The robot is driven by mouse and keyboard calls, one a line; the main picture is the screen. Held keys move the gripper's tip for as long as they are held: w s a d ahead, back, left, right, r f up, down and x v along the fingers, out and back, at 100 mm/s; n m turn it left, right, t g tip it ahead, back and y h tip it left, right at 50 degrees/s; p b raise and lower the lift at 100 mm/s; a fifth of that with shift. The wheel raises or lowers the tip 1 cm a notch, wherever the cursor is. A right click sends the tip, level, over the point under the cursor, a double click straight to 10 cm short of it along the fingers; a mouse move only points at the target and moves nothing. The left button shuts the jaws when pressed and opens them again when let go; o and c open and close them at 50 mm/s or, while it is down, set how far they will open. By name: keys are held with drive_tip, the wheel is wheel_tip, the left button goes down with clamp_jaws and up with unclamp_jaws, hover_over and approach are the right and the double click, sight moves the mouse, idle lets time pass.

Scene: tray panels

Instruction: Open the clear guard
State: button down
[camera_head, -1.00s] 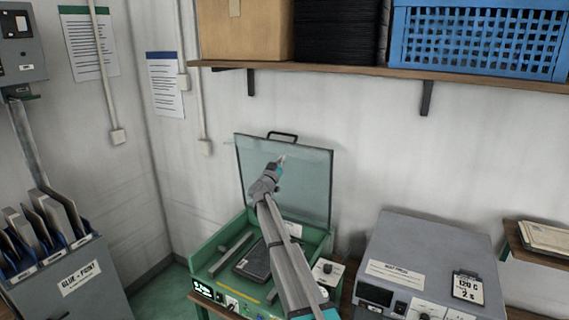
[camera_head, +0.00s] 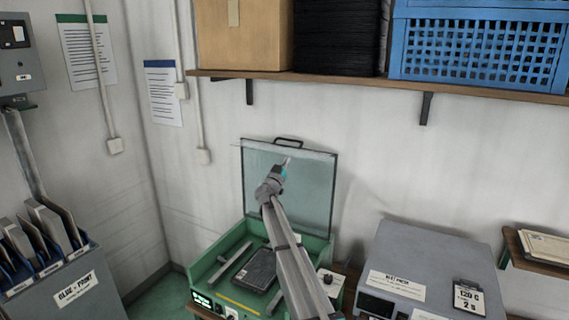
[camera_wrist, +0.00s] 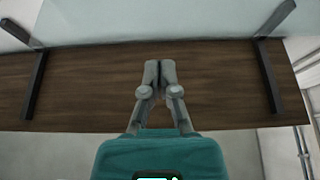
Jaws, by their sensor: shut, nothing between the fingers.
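The clear guard (camera_head: 308,192) is a see-through panel with a dark frame and a black handle (camera_head: 288,141) on its top edge. It stands raised, nearly upright, at the back of the green machine (camera_head: 207,271). My gripper (camera_head: 287,160) is shut and empty, in front of the upper part of the panel, just below the handle. I cannot tell whether it touches the panel. In the wrist view my gripper (camera_wrist: 159,66) has its fingertips together, with the underside of a shelf beyond them.
A wooden shelf (camera_head: 330,83) with a cardboard box (camera_head: 245,35), a black stack and a blue crate (camera_head: 480,40) is above the guard. A grey device (camera_head: 440,250) stands right of the machine. A grey bin (camera_head: 70,292) of panels stands at left.

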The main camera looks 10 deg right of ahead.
drive_tip(key=shift+s+a, duration=0.1)
drive_tip(key=s+a, duration=0.8)
drive_tip(key=s, duration=0.2)
drive_tip(key=shift+s+a+r, duration=0.2)
drive_tip(key=shift+s+a, duration=0.05)
drive_tip(key=shift+s, duration=0.1)
drive_tip(key=s+a+f+n+g+y+b, duration=0.2)
drive_tip(key=s+f+n+y+b, duration=0.25)
drive_tip(key=f, duration=0.45)
drive_tip(key=s+a+f+n+g+y+b, duration=0.2)
drive_tip(key=s+a+f+n+y, duration=0.1)
drive_tip(key=s+f+y, duration=0.4)
drive_tip(key=s+a+f+n+g+y+b, duration=0.2)
drive_tip(key=s+f+n+y+b, duration=0.15)
drive_tip(key=f+y, duration=0.45)
drive_tip(key=s+d+f+m+g+h+b, duration=0.1)
drive_tip(key=s+d+f+g, duration=0.2)
drive_tip(key=s+f, duration=0.3)
drive_tip(key=s+d+f+m+g+h+b, duration=0.1)
drive_tip(key=s+f+g, duration=0.4)
drive_tip(key=s, duration=0.9)
drive_tip(key=s+d+f+m+g+h+b, duration=0.1)
drive_tip(key=s+d+f+g+h+b, duration=0.2)
drive_tip(key=s+f, duration=0.4)
drive_tip(key=s+d+g, duration=0.1)
drive_tip(key=s+d, duration=0.1)
drive_tip(key=s, duration=0.1)
drive_tip(key=shift+d, duration=0.2)
drive_tip(key=shift+h, duration=0.25)
